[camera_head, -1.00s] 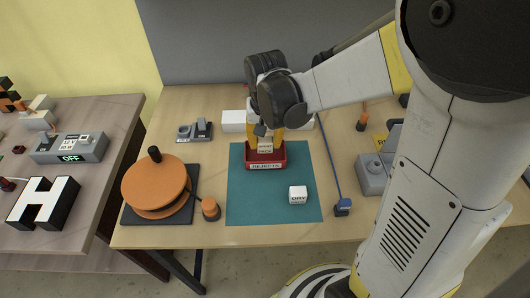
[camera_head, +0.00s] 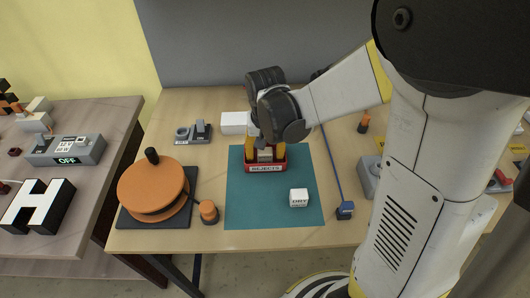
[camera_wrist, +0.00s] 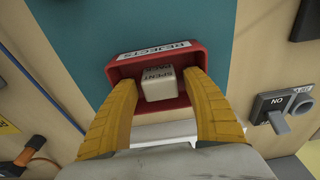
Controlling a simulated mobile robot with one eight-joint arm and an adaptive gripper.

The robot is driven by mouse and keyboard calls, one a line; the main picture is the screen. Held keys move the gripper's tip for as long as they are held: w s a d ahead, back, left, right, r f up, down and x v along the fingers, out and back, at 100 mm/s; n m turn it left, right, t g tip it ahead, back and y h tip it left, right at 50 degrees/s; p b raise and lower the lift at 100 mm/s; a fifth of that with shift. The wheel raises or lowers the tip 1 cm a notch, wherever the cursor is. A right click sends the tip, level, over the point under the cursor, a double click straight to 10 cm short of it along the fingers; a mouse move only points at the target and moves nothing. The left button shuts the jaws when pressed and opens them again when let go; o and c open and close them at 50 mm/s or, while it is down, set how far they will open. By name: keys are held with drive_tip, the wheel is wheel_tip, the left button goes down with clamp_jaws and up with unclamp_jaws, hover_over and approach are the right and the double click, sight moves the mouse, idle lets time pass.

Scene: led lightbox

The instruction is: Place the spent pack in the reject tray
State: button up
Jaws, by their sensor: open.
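The spent pack (camera_wrist: 160,84) is a small white block marked SPENT. It is inside the red reject tray (camera_wrist: 190,50), labelled REJECTS, in the wrist view. In the head view the pack (camera_head: 265,155) shows behind the front wall of the tray (camera_head: 265,169). My gripper (camera_wrist: 162,76) is open, with its yellow fingers on either side of the pack and reaching into the tray. In the head view my gripper (camera_head: 265,156) comes down over the tray from behind. Its dark knuckles hide the back of the tray.
A white block marked DRY (camera_head: 299,197) stands on the teal mat (camera_head: 260,208) in front of the tray. An orange reel (camera_head: 152,187) and a grey switch box (camera_head: 194,132) stand left. Mat left of the block is clear.

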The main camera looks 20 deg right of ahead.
sight(265, 155)
wheel_tip(265, 155, up, 11)
drive_tip(key=s+p, duration=0.1)
drive_tip(key=p, duration=0.4)
drive_tip(key=s+r+n+t, duration=0.3)
drive_tip(key=s+r+t, duration=0.2)
drive_tip(key=s, duration=0.6)
wheel_tip(265, 155, up, 2)
drive_tip(key=shift+s+r+n+t, duration=0.15)
drive_tip(key=shift+s+n+t, duration=0.15)
drive_tip(key=shift+s+t, duration=0.1)
